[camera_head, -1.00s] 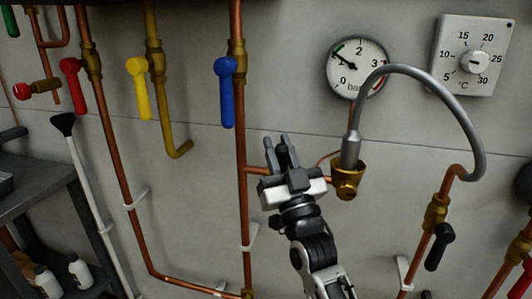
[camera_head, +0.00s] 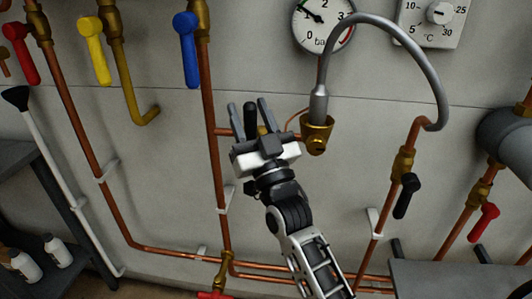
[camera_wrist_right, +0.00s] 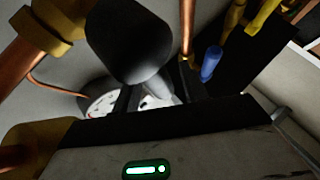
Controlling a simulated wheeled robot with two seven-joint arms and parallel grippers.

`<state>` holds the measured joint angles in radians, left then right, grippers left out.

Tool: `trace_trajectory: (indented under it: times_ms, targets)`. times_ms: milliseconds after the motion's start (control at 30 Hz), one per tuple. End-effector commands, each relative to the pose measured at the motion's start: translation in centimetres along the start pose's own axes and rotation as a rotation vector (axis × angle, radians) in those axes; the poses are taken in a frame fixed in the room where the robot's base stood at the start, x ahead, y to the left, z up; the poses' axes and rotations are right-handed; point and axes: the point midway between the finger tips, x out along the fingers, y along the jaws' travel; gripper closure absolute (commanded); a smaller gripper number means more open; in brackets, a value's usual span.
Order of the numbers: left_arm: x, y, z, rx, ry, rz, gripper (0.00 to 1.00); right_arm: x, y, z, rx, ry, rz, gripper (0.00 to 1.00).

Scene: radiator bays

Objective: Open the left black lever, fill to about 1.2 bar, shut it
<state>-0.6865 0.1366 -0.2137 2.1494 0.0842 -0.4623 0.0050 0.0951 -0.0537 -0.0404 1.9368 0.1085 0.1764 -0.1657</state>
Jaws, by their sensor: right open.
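The left black lever (camera_head: 250,115) stands roughly upright between the two fingers of my right gripper (camera_head: 251,116). The gripper is open, with one finger on each side of the lever; I cannot tell whether either touches it. The lever's lower end and its valve are hidden behind the gripper. In the right wrist view the lever (camera_wrist_right: 128,45) looms large and dark. The pressure gauge (camera_head: 322,22) is cut by the top edge; its needle points near 1. The right black lever (camera_head: 407,195) hangs tilted on its own pipe. My left gripper is out of view.
A grey hose (camera_head: 390,35) arches from the brass fitting (camera_head: 317,133), just right of my gripper, to the right pipe. Blue (camera_head: 187,50), yellow (camera_head: 93,50) and red (camera_head: 22,53) levers hang at left. A grey shelf (camera_head: 50,200) stands far left.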

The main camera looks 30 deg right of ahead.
Motion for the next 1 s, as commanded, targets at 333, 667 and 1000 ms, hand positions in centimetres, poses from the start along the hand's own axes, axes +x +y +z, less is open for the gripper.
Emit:
trace_trajectory:
  times_ms: [333,667,1000]
  targets:
    - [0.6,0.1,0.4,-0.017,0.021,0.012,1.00,-8.4,0.0,0.3,0.000,-0.006,-0.001,0.57]
    - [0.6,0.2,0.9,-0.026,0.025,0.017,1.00,-13.8,0.0,0.1,0.001,-0.001,0.000,0.57]
    - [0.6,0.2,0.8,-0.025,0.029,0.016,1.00,-14.5,0.0,-0.1,0.002,0.002,0.000,0.57]
